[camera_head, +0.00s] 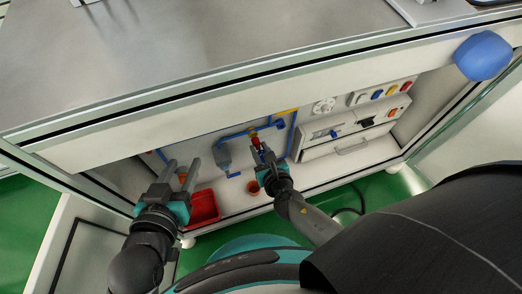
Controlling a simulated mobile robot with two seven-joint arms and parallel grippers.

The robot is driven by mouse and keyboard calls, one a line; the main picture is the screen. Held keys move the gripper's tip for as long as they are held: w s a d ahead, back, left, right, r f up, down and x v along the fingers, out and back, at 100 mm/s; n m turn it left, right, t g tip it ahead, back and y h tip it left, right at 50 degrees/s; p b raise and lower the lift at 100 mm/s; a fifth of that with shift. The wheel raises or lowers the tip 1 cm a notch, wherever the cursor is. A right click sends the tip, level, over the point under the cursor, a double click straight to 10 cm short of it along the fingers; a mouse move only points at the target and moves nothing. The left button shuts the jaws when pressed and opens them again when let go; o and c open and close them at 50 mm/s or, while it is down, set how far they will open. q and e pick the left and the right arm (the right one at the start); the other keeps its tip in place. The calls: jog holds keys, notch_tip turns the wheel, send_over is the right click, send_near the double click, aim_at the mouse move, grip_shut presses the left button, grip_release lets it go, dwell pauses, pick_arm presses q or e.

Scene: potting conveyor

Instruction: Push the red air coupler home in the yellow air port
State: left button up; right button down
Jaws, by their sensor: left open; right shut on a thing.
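My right gripper (264,159) is shut on the red air coupler (256,142), in front of the back panel inside the open cabinet. The coupler points up toward the blue piping, close to a small yellow fitting (252,132) that looks like the yellow air port. Whether the coupler touches the port or sits in it is too small to tell, and the fingers hide part of the coupler. My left gripper (182,172) is open and empty at the left of the cabinet, in front of an orange pot.
A red tray (203,208) and an orange pot (252,187) stand on the cabinet floor. Blue pipes (291,140) run along the back panel. A white drawer unit (345,147) with coloured switches is at right. The cabinet's upper beam (130,135) overhangs the opening.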

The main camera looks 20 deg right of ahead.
jog(key=shift+w, duration=0.55)
jog(key=c, duration=0.6)
grip_release()
pick_arm(q)
jog(key=shift+a, duration=0.1)
pick_arm(e)
jog(key=p+v, duration=0.1)
jog(key=v, duration=0.1)
jog(key=shift+s+r, duration=0.15)
jog(key=shift+s, duration=0.05)
pick_arm(q)
jog(key=s+a+f+g+y+p, duration=0.3)
jog(key=s+a+g+y+p, duration=0.1)
jog(key=a+g, duration=0.3)
jog(key=shift+s+a+f+n, duration=0.25)
jog(key=shift+s+a, duration=0.25)
jog(key=shift+s, duration=0.3)
pick_arm(e)
jog(key=v, duration=1.2)
jog(key=shift+s, duration=0.35)
